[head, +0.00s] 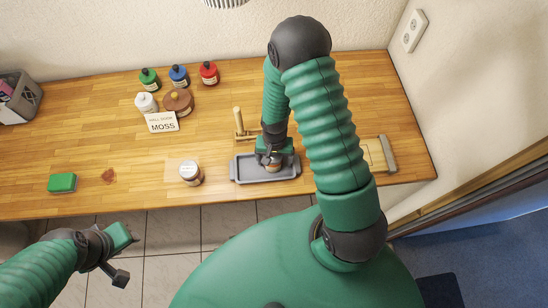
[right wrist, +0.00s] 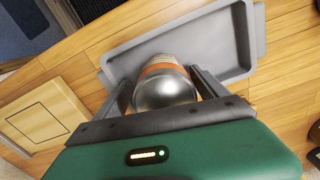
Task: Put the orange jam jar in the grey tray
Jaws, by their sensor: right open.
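The orange jam jar (right wrist: 160,82), with a silver lid and an orange band, stands in the grey tray (right wrist: 236,28) in the right wrist view. In the head view the tray (head: 248,177) lies near the table's front edge, and the jar is mostly hidden by my right gripper (head: 271,163). The right gripper is open, with one finger on each side of the jar. Whether the fingers touch it is unclear. My left gripper (head: 130,243) hangs empty in front of the table at the lower left; its fingers are too small to read.
Another lidded jar (head: 190,173) stands left of the tray. A wooden peg stand (head: 240,126) is behind it. Several bottles and a MOSS card (head: 163,122) stand further back.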

